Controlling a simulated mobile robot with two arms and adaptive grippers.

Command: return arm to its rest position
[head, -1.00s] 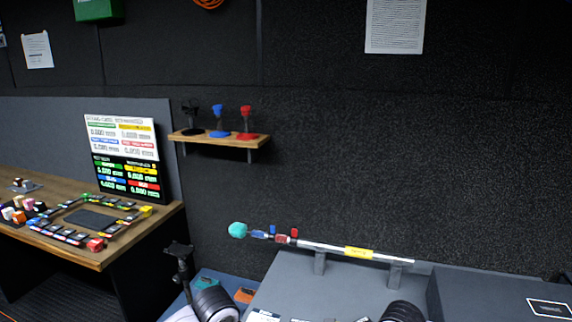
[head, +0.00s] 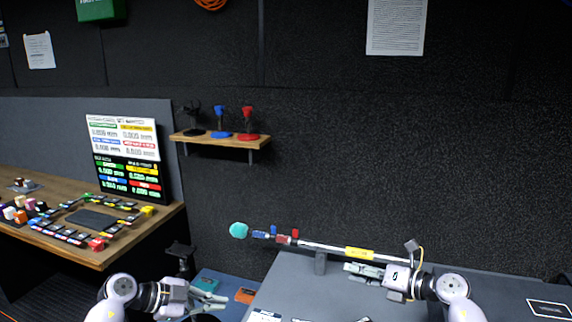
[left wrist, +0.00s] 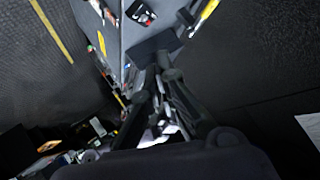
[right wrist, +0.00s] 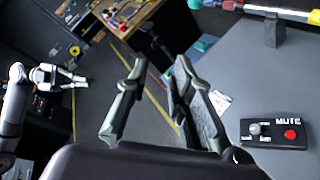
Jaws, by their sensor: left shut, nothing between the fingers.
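My right gripper (head: 352,270) is over the grey desk (head: 290,282), close in front of the pole's right part. In the right wrist view its two fingers (right wrist: 158,65) stand apart, with nothing between them. My left arm and gripper (right wrist: 70,75) also show at the left of that view.
A silver pole (head: 325,248) with a teal tip (head: 238,230) rests on stands along the desk's back. A mute box (right wrist: 272,133) with a red button sits on the desk. A wooden shelf (head: 225,142) and a console table (head: 100,258) stand left.

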